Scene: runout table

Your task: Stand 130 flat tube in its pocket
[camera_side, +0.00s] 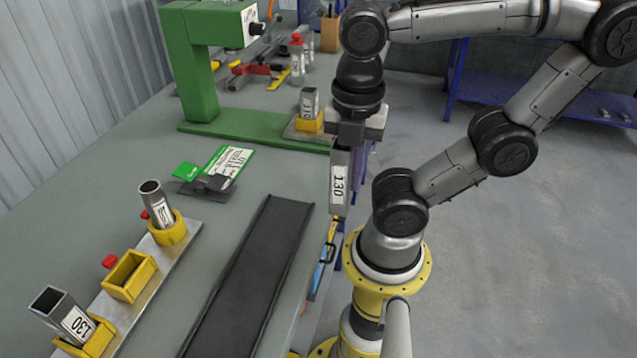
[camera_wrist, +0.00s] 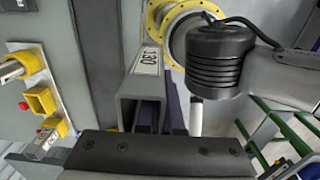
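My gripper (camera_side: 352,150) points down and is shut on the upper part of a grey, hollow, flat tube (camera_side: 339,186) labelled 130. The tube hangs upright beyond the right edge of the table. An empty yellow rectangular pocket (camera_side: 129,276) sits in the middle of a metal rail (camera_side: 118,308), well left of the tube. It also shows in the wrist view (camera_wrist: 40,101). The tube's lower end is clear of any surface.
A round tube (camera_side: 156,203) and a square tube (camera_side: 66,316) labelled 130 stand in the rail's other yellow holders. A dark runout channel (camera_side: 252,275) lies between rail and gripper. A green stand (camera_side: 195,80) with another tube (camera_side: 309,102) is behind.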

